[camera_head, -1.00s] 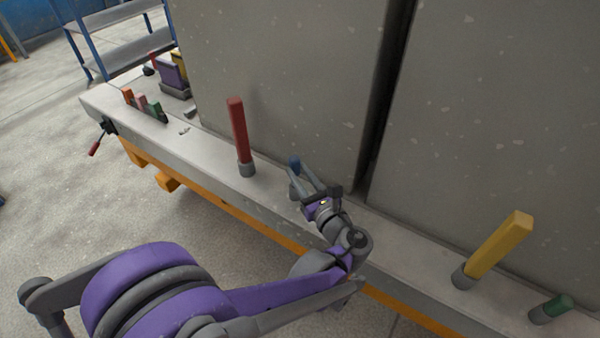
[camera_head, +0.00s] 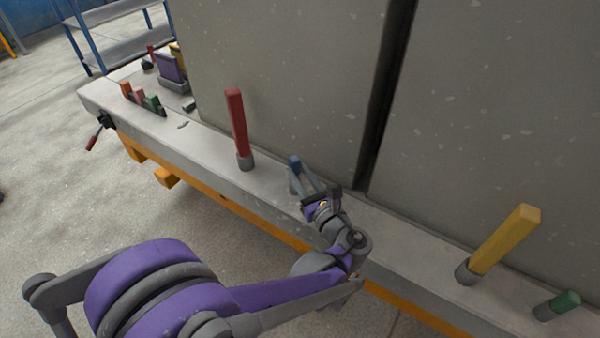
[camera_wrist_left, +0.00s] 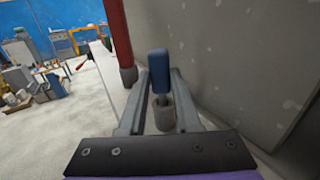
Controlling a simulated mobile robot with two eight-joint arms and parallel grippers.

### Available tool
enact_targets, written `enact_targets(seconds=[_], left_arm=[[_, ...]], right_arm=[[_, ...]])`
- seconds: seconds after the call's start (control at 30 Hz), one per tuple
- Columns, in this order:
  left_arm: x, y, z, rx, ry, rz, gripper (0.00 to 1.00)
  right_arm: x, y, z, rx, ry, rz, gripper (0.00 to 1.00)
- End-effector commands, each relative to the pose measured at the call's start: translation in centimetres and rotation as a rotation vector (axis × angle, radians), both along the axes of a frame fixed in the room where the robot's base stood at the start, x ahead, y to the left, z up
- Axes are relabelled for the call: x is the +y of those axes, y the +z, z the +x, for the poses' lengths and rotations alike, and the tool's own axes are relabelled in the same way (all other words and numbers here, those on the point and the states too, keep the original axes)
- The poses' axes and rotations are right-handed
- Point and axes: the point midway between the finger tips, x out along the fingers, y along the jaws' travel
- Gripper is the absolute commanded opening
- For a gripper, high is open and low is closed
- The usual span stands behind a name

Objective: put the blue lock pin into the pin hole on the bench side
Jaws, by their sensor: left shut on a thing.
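The blue lock pin (camera_head: 294,161) is upright between the fingers of my left gripper (camera_head: 298,177), which is shut on it. In the left wrist view the pin's blue handle (camera_wrist_left: 159,71) stands above a grey collar (camera_wrist_left: 164,113) on the bench side. The pin's dark lower shaft lines up with the collar's opening. I cannot tell whether its tip is inside. In the head view the fingers and pin largely hide this collar. My right gripper is not in view.
A red pin (camera_head: 237,122) stands in a collar to the left. A yellow pin (camera_head: 503,240) and a green pin (camera_head: 561,304) are at the right. Large grey panels (camera_head: 290,80) rise close behind. Small coloured blocks (camera_head: 139,96) sit on the bench's far end.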

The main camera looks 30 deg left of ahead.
Motion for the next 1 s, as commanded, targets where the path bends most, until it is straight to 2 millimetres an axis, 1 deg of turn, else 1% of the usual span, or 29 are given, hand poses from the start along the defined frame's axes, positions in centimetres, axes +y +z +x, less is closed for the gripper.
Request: enact_targets(seconds=[0.7,0.73,0.87,0.9,0.93,1.0], left_arm=[[0.0,-1.9,0.0,0.0,0.0,0.0,0.0],[0.0,-1.9,0.0,0.0,0.0,0.0,0.33],[0.0,-1.8,0.0,0.0,0.0,0.0,0.57],[0.0,-1.8,0.0,0.0,0.0,0.0,0.64],[0.0,-1.8,0.0,0.0,0.0,0.0,0.67],[0.0,-1.8,0.0,0.0,0.0,0.0,0.67]], right_arm=[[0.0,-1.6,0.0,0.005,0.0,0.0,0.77],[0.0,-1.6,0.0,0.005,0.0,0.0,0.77],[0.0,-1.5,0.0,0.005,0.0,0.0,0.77],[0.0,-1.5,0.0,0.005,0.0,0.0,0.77],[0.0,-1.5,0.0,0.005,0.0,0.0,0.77],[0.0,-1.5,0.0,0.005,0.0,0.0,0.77]])
